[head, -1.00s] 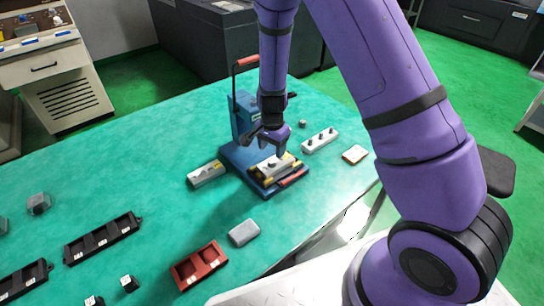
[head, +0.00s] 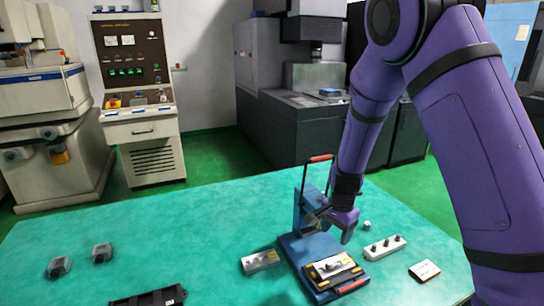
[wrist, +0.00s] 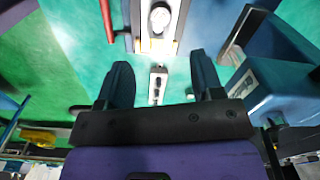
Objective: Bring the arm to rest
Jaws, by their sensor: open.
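My arm (head: 470,120) is purple with dark bands and comes down from the upper right in the head view. My gripper (head: 345,228) hangs above the right side of a blue press-like fixture (head: 300,246) on the table. In the wrist view, the two dark fingers of my gripper (wrist: 160,78) stand apart with nothing between them in their grasp. A grey block with yellow ends (head: 331,266) lies on the fixture's base, below and apart from the fingers. A pale bar with dark knobs (head: 384,248) lies to the right of the fixture.
The fixture's upright lever has a red handle (head: 320,158), close left of my wrist. Machines stand behind. The table's left middle is clear.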

